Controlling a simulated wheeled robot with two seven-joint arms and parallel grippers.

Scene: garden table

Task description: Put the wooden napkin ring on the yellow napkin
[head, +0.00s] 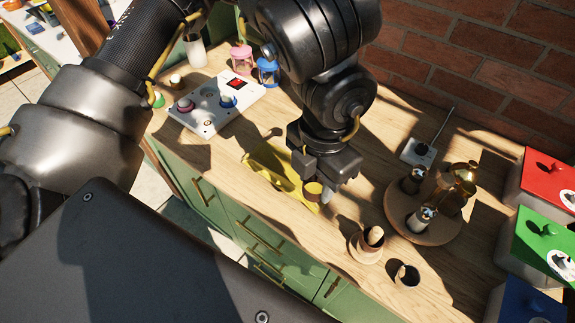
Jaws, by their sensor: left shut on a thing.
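The yellow napkin (262,160) lies on the wooden worktop in the head view, partly hidden by my left gripper. My left gripper (316,187) points down over the napkin's right end. It is shut on a small brown round thing, which looks like the wooden napkin ring (313,188). The ring is partly covered by the fingers. I cannot tell whether it touches the napkin or is just above it. My right gripper is not in view.
A round wooden tray (398,221) with small bottles stands to the right. A white board (207,122) with knobs lies to the left. Red (548,172) and green (540,236) lidded boxes line the right. A brick wall closes the back.

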